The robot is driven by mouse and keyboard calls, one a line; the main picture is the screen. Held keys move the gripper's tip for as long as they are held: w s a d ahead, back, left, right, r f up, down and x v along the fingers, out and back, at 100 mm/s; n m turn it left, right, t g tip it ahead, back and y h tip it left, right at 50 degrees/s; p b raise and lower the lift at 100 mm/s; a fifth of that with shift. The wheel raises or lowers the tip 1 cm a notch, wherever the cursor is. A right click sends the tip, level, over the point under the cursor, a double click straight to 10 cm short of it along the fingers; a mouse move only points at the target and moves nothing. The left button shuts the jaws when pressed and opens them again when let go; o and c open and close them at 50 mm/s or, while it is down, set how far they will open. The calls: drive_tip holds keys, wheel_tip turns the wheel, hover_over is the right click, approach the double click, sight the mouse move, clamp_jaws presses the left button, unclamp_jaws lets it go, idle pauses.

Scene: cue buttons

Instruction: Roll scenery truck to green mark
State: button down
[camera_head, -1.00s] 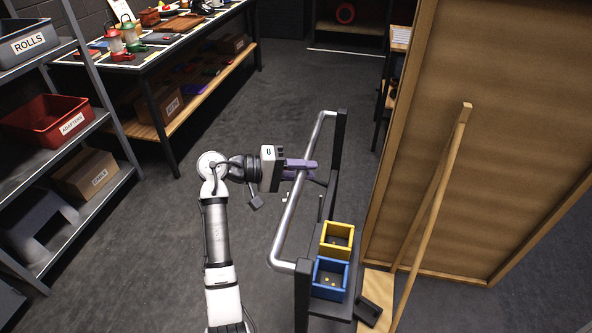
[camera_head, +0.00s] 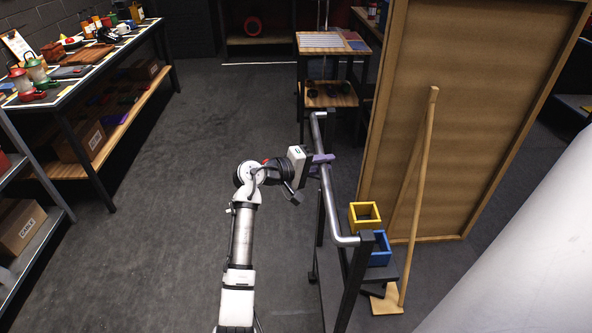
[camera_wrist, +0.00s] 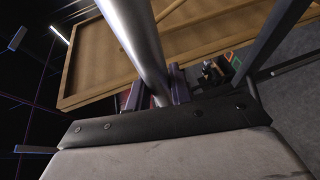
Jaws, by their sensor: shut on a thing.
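My gripper (camera_head: 322,159) is shut on the silver push bar (camera_head: 331,200) of the scenery truck, near the bar's middle. The wrist view shows the bar (camera_wrist: 137,40) running up between my purple fingers (camera_wrist: 160,92). The truck has dark posts and a dark shelf holding a yellow bin (camera_head: 364,217) and a blue bin (camera_head: 379,251). A tall brown scenery flat (camera_head: 480,110) with a wooden brace (camera_head: 417,190) stands beside the bins, to their right. I cannot make out a green mark on the floor in the head view.
A prop table (camera_head: 60,105) with lanterns and boxes stands at the left, next to grey shelving (camera_head: 45,190). A small wooden-topped table (camera_head: 333,42) stands beyond the push bar. A large pale surface (camera_head: 530,240) fills the lower right. The grey floor (camera_head: 190,220) between is clear.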

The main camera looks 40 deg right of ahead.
drive_tip(key=s+d, duration=1)
drive_tip(key=d, duration=0.5)
drive_tip(key=shift+p, duration=0.45)
drive_tip(key=c, duration=1.3)
unclamp_jaws()
drive_tip(key=shift+o, duration=0.2)
drive_tip(key=shift+a, duration=0.1)
drive_tip(key=b+v, duration=0.3)
drive_tip(key=v, duration=1)
drive_tip(key=shift+a+r+b, duration=0.15)
drive_tip(key=shift+a+b, duration=0.15)
drive_tip(key=shift+a, duration=0.05)
drive_tip(key=shift+w, duration=0.1)
